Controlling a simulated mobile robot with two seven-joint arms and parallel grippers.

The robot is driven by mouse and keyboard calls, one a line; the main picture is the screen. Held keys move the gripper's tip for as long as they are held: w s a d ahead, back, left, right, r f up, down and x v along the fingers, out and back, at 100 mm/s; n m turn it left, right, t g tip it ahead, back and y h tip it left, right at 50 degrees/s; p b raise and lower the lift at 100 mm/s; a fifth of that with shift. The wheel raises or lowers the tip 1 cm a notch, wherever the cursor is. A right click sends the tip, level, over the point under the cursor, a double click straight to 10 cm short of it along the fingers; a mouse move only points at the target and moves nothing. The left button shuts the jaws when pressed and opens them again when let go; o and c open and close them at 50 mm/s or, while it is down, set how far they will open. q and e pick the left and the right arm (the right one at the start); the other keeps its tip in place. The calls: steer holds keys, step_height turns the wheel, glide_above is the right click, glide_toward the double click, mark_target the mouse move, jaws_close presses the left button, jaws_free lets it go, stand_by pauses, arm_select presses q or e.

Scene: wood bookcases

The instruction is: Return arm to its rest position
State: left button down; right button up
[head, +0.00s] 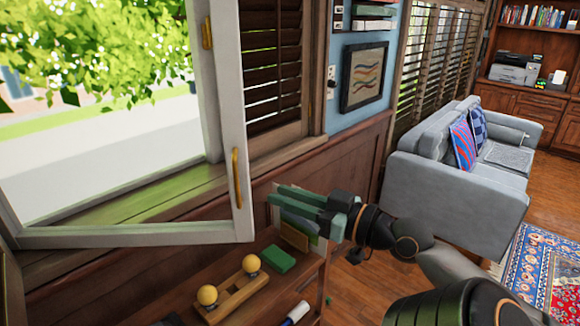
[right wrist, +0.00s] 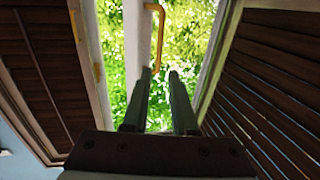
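My right arm (head: 440,265) comes in from the lower right and reaches left toward the open window. My right gripper (head: 277,196) has two green fingers and nothing between them. In the right wrist view, a gap shows between the fingers of the right gripper (right wrist: 160,76). The white window sash (head: 229,120) stands swung open, with a yellow handle (head: 236,178) to the left of the fingertips in the head view. The handle (right wrist: 155,40) lies beyond the fingers in the wrist view, apart from them. My left gripper is not in view.
Below the gripper, a low wooden shelf holds a wooden block with yellow knobs (head: 231,292), a green box (head: 279,259) and a marker (head: 296,312). A grey sofa (head: 455,195) stands at right.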

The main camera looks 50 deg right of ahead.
steer(key=shift+s+d, duration=0.1)
steer(key=shift+s, duration=0.1)
stand_by(0.6)
step_height(320, 180, down, 24)
steer(key=a+m+g+h, duration=0.2)
steer(key=g, duration=0.3)
steer(key=s+a+f+n+g+y, duration=0.1)
steer(key=s+a+f+g, duration=0.1)
steer(key=a+f, duration=0.7)
steer(key=s+a+f+n+g+y, duration=0.1)
steer(key=s+a+f+n+y, duration=0.1)
steer(key=a+f, duration=0.7)
steer(key=a, duration=0.4)
steer(key=shift+s+g, duration=0.4)
steer(key=shift+d, duration=0.15)
